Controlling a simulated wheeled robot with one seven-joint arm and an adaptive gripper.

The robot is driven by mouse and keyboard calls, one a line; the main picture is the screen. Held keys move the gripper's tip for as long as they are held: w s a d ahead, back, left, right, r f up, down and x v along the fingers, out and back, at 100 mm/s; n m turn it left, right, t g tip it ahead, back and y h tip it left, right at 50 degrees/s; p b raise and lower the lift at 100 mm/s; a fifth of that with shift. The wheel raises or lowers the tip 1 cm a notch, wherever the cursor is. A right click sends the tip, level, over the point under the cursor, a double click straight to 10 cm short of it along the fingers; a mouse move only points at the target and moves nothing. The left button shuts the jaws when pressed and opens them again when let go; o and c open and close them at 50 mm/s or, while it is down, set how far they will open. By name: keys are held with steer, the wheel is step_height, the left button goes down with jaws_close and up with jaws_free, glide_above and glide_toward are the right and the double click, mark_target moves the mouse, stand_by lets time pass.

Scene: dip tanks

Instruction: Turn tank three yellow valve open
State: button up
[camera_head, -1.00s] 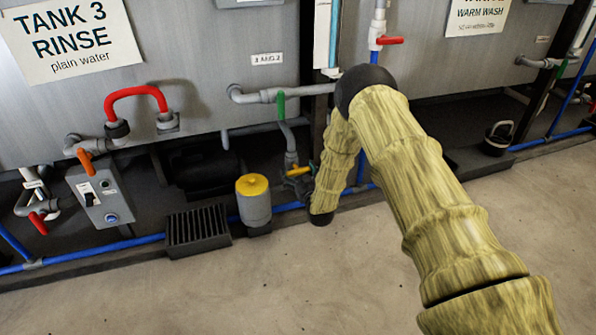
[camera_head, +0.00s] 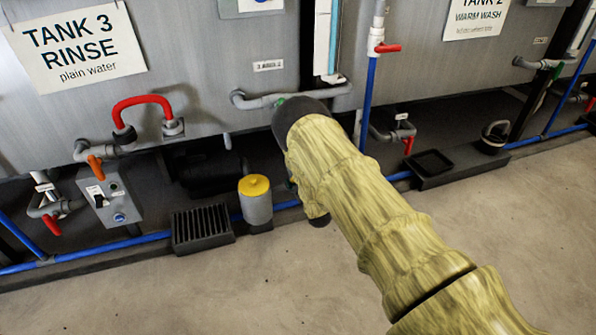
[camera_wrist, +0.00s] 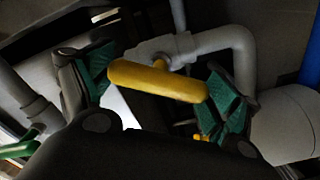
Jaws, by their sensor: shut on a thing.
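The yellow valve handle (camera_wrist: 158,82) lies across the middle of the wrist view, on a stem at a grey pipe fitting (camera_wrist: 165,48). My gripper (camera_wrist: 163,84) has a green-padded finger at each end of the handle and is shut on it. The handle slants slightly down to the right; I cannot tell from it how far the valve is turned. In the head view my arm hides the valve and my gripper, below the right side of the tank 3 wall (camera_head: 200,70), which bears the sign "TANK 3 RINSE" (camera_head: 78,50).
A grey canister with a yellow lid (camera_head: 256,203) and a black grate (camera_head: 203,228) stand left of my arm. A switch box (camera_head: 110,200) and red loop pipe (camera_head: 142,101) are further left. Blue pipe (camera_head: 100,254) runs along the floor. The front floor is clear.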

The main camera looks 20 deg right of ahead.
steer(key=n, duration=0.4)
steer(key=shift+a+f+p, duration=0.1)
steer(key=shift+p, duration=0.2)
steer(key=shift+n, duration=1.4)
steer(key=o, duration=0.8)
steer(key=shift+s, duration=0.1)
steer(key=s, duration=1.2)
steer(key=shift+d, duration=0.25)
